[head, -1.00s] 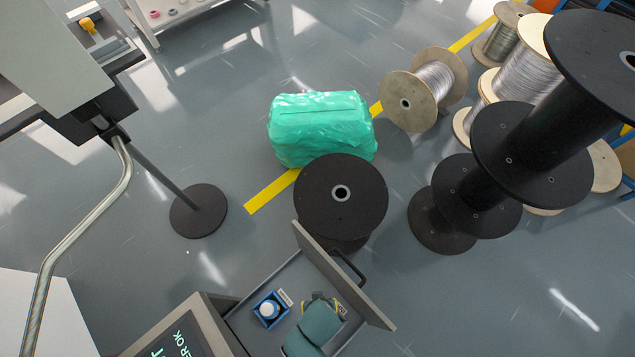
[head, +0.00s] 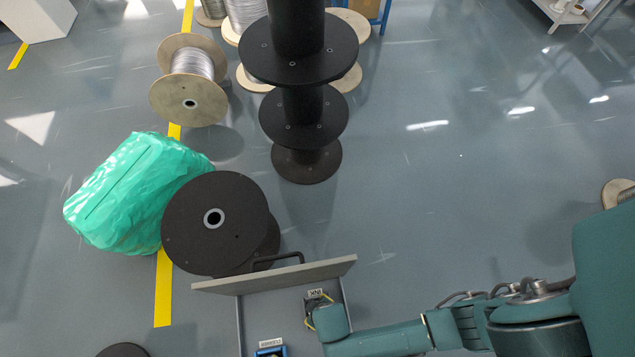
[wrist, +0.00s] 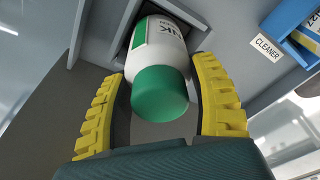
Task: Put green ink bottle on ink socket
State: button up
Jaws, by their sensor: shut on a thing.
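The green ink bottle (wrist: 160,88) has a green cap and a white body with "INK" lettering. In the wrist view it lies between the two yellow fingers of my gripper (wrist: 161,68), which are shut on it. Its far end is at a dark square recess, the ink socket (wrist: 121,48), in the grey drawer. I cannot tell whether the bottle is seated in it or just above it. In the head view my gripper (head: 316,309) is over the drawer beside an "INK" label (head: 315,293); my teal arm hides most of the bottle there.
The open drawer's front panel (head: 275,276) has a dark handle. A blue holder (head: 270,351) with a "CLEANER" label is beside the socket; it also shows in the wrist view (wrist: 290,15). A black spool (head: 215,240) and a green wrapped bundle (head: 130,195) stand beyond.

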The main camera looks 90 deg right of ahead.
jog(key=shift+r, duration=0.1)
jog(key=o, duration=1.2)
jog(key=shift+o, duration=0.2)
jog(key=r+p, duration=0.2)
jog(key=r, duration=0.2)
jog(key=s+r+p, duration=0.1)
jog(key=r+p, duration=0.2)
jog(key=r, duration=0.1)
jog(key=a+r+p, duration=0.1)
jog(key=r+p, duration=0.1)
jog(key=r, duration=0.2)
jog(key=shift+s, duration=0.2)
jog(key=shift+w, duration=0.1)
